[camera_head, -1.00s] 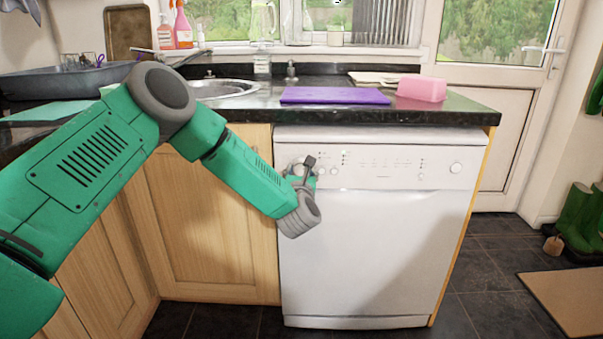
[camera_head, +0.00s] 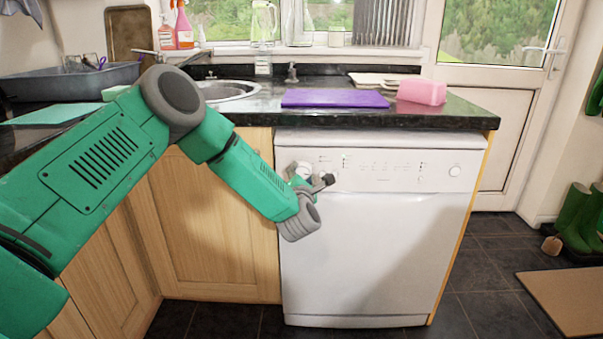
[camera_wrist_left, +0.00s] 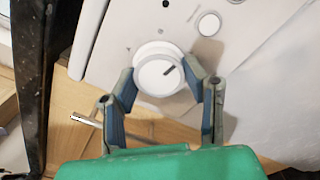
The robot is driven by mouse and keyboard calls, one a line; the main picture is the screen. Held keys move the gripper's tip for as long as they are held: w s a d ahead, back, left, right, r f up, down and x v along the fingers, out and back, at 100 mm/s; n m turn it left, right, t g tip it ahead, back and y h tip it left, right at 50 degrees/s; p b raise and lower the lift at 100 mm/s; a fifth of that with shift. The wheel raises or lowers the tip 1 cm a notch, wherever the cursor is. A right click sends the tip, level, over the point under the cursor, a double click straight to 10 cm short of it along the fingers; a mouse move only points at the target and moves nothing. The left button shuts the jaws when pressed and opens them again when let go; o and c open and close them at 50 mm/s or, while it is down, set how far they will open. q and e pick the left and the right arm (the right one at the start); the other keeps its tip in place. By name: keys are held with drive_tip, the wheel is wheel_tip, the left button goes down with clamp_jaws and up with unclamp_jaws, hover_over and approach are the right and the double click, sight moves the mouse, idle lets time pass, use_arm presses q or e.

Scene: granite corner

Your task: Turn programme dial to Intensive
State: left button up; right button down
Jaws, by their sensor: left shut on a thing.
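The white dishwasher (camera_head: 375,250) stands under the worktop, with its control panel along the top. My left gripper (camera_head: 314,180) is at the left end of this panel. In the left wrist view, the round white programme dial (camera_wrist_left: 155,75) sits between the two fingertips of my left gripper (camera_wrist_left: 160,76), which are shut on its sides. A dark pointer line on the dial's face slants toward the upper right of that view. The programme lettering is too small to read. My right gripper is not in view.
A round white button (camera_wrist_left: 209,24) is close to the dial. A purple board (camera_head: 335,98) and a pink tub (camera_head: 421,91) are on the worktop above.

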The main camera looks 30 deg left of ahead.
use_arm(q)
drive_tip(key=m+p, duration=0.1)
drive_tip(key=m, duration=0.3)
drive_tip(key=shift+d, duration=0.1)
drive_tip(key=m+p, duration=0.2)
drive_tip(key=m, duration=0.2)
drive_tip(key=shift+m, duration=0.3)
drive_tip(key=m+p, duration=0.2)
drive_tip(key=m, duration=0.1)
drive_tip(key=shift+d+m, duration=0.1)
drive_tip(key=shift+m, duration=0.2)
drive_tip(key=m+p, duration=0.1)
drive_tip(key=m, duration=0.2)
drive_tip(key=shift+s+m, duration=0.1)
drive_tip(key=shift+m, duration=0.2)
drive_tip(key=m+p, duration=0.2)
drive_tip(key=m, duration=0.4)
drive_tip(key=shift+d+f, duration=0.1)
drive_tip(key=shift+f, duration=0.05)
drive_tip(key=m+p, duration=0.1)
drive_tip(key=m, duration=0.5)
